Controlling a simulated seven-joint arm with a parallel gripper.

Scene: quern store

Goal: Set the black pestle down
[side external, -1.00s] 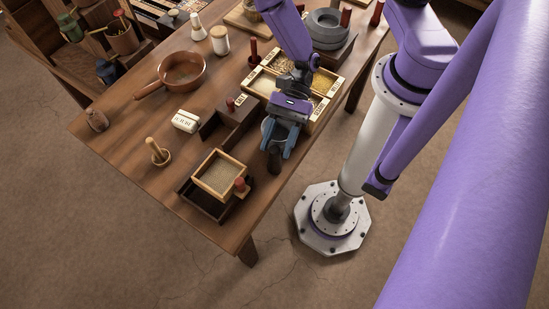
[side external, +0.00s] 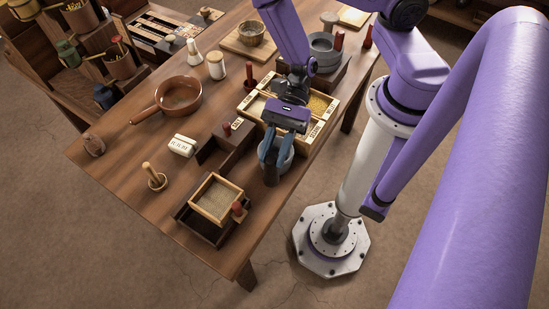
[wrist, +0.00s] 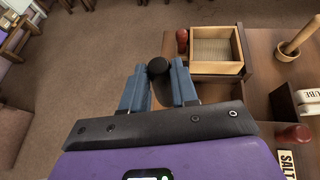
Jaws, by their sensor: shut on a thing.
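The black pestle (side external: 270,175) is held between the blue fingertips of my gripper (side external: 272,160), its dark end pointing down, by the table's front right edge in the side view. In the wrist view its round black end (wrist: 157,67) shows between the two blue fingers (wrist: 160,85), with brown floor behind it. My gripper is shut on the pestle. A grey round vessel (side external: 286,160) is partly hidden behind the fingers in the side view. I cannot tell whether the pestle touches anything below.
A wood-framed sieve (side external: 217,198) with a red knob sits on a dark box to the left. A copper pan (side external: 180,93) lies farther back.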

